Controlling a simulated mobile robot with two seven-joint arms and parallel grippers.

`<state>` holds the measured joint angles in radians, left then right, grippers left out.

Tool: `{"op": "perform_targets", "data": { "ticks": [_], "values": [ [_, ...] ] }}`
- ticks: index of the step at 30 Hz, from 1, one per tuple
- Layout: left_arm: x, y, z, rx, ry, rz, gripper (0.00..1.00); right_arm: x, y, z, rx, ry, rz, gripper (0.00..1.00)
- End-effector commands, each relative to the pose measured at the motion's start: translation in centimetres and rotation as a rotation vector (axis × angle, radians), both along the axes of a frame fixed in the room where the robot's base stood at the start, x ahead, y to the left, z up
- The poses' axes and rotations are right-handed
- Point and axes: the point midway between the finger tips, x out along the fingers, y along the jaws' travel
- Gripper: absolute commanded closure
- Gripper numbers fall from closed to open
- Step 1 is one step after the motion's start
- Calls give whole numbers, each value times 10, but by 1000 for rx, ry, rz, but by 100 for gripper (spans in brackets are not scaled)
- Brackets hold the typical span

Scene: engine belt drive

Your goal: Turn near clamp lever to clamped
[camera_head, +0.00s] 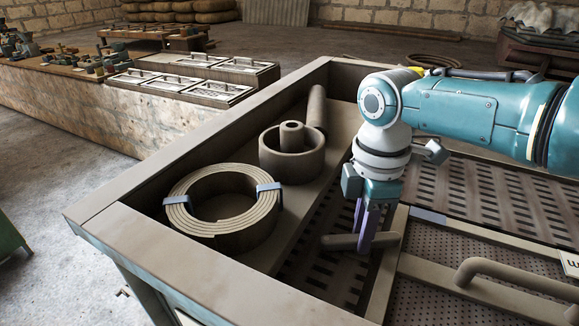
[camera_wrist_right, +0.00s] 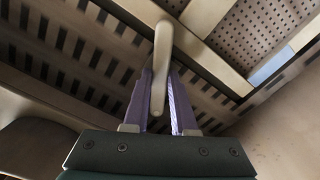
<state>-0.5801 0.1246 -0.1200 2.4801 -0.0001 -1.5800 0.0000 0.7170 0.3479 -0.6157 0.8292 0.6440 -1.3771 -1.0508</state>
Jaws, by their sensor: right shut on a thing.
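The near clamp lever (camera_head: 338,242) is a short grey-brown bar with rounded ends, lying level beside the frame rail of the perforated panel. It runs left to right in the head view. My right gripper (camera_head: 366,236) points down over it, with its purple fingers shut on the bar. In the right wrist view, the lever (camera_wrist_right: 161,60) passes between the two purple fingers of my gripper (camera_wrist_right: 161,98), one on each side. The fingers hide part of the bar, and its pivot cannot be made out clearly. My left gripper is not in view.
The bench's raised rim (camera_head: 205,122) surrounds a coiled belt (camera_head: 222,238) and a round cup-like part (camera_head: 291,162) left of my gripper. A slotted plate (camera_head: 325,280) lies below. The perforated panel with a thick handle (camera_head: 520,272) is at right.

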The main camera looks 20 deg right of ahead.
Motion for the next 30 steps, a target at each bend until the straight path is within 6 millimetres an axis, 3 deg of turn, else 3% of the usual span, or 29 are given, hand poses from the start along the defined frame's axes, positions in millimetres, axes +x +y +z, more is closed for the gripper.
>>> {"op": "perform_targets", "data": {
  "ticks": [15, 30],
  "values": [
    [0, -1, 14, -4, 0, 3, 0, 0, 1, 2, 2, 3, -403, 100],
    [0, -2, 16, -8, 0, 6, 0, 0, 0, 1, 1, 3, -521, 100]
  ]
}}
